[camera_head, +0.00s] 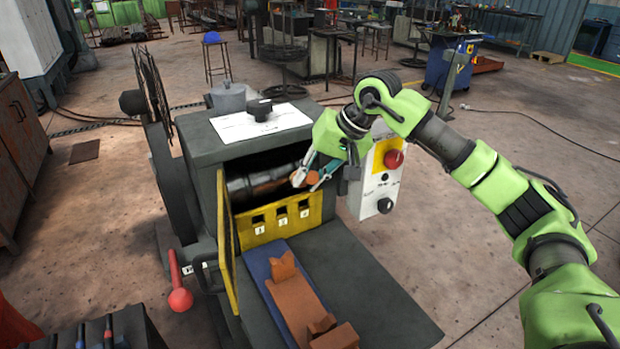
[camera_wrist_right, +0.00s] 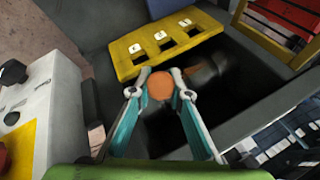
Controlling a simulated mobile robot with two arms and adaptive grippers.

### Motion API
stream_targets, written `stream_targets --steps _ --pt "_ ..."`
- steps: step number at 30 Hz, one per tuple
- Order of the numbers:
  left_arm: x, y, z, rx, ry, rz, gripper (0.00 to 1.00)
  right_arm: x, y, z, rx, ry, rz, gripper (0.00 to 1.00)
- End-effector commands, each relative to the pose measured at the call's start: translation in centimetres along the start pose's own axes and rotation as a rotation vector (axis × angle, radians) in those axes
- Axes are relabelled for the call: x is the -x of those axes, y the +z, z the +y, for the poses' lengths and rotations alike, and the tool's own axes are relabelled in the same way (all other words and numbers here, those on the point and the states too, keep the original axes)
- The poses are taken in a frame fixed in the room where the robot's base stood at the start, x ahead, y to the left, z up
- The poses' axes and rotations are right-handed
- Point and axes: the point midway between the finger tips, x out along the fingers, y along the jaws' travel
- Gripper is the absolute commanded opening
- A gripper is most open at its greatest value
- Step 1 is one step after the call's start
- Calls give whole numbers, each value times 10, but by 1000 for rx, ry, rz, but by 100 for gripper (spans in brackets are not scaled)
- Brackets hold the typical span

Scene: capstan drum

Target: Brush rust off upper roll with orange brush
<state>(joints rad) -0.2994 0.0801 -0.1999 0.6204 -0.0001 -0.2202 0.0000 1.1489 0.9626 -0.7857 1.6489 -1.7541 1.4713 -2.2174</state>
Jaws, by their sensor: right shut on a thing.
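The upper roll (camera_head: 250,186) is a grey metal cylinder with a reddish-brown rust patch, lying inside the dark opening of the machine housing. In the right wrist view the roll (camera_wrist_right: 203,79) shows dimly in the shadow. My right gripper (camera_head: 308,178) is at the right end of the opening, its fingers shut on the orange brush (camera_head: 299,177). In the right wrist view the brush shows as a round orange end (camera_wrist_right: 160,85) between the fingertips. I cannot tell whether the brush touches the roll. My left gripper is not in view.
A yellow plate with numbered slots (camera_head: 280,217) runs below the opening, and an open yellow-edged door (camera_head: 226,245) stands at its left. A control box with a red button (camera_head: 378,190) is close at the right. Rusty brown blocks (camera_head: 295,305) lie on a blue strip in front.

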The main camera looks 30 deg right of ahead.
Motion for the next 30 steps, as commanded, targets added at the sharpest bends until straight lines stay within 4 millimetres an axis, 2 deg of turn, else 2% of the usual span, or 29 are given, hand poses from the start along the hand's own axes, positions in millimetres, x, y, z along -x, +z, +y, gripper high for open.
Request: stream_targets --steps 7,19,30 --pt "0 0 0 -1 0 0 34 -6 11 -21 4 -4 1 0" --pt "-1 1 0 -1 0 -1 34 -10 18 -33 3 -2 1 0" --pt "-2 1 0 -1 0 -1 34 -19 31 -60 3 -2 1 0"
